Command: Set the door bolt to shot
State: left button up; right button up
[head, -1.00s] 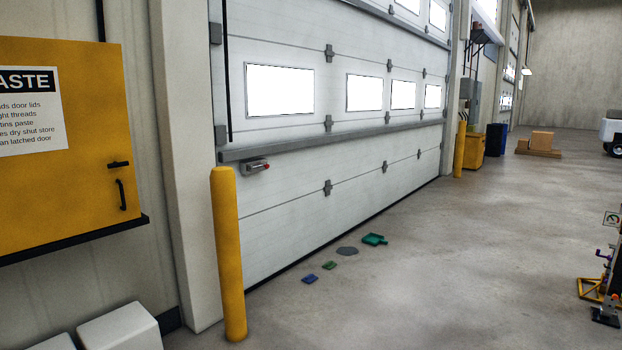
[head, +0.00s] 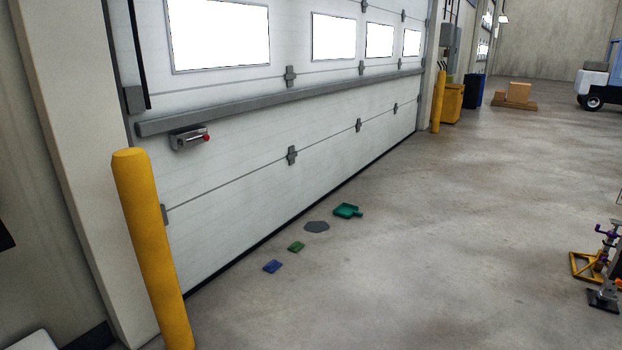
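The door bolt (head: 188,138) is a small grey metal housing with a red knob (head: 207,138) at its right end. It is mounted on the white sectional door (head: 240,170), just below a long grey horizontal bar (head: 270,103), near the door's left edge. It is too small in the view to tell whether the bolt is shot or drawn. Neither of my grippers shows in the head view.
A yellow bollard (head: 150,250) stands in front of the door's left edge. On the floor lie a blue piece (head: 272,266), a green piece (head: 296,247), a grey flat piece (head: 316,227) and a green dustpan-like item (head: 346,210). A yellow-based stand (head: 590,265) is at right. The middle floor is clear.

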aim_at(206, 137)
jog(key=i+l, duration=0.1)
jog(key=i, duration=2.6)
jog(key=j+u, duration=0.05)
jog(key=j, duration=0.05)
